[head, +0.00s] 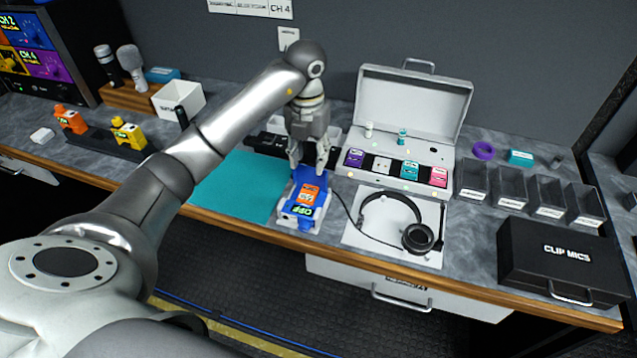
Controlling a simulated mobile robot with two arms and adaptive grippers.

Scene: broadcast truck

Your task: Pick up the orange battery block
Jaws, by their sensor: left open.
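An orange block (309,194) with a pale label sits in or on a blue and white device (290,213) at the middle of the bench. The device's front shows a green "OFF" sign. My left gripper (309,166) points down just behind and above the orange block, its two fingers apart with nothing seen between them. I cannot tell whether a finger touches the device. Another orange block (70,119) stands at the left end of a black rack, with a yellow block (128,133) to its right. My right gripper is out of view.
A teal mat (240,190) lies left of the device. Headphones (392,222) on a white sheet lie close on its right. Behind stands an open grey case (412,110) with small coloured blocks. Grey bins (508,186) and a black "CLIP MICS" case (560,262) are at right.

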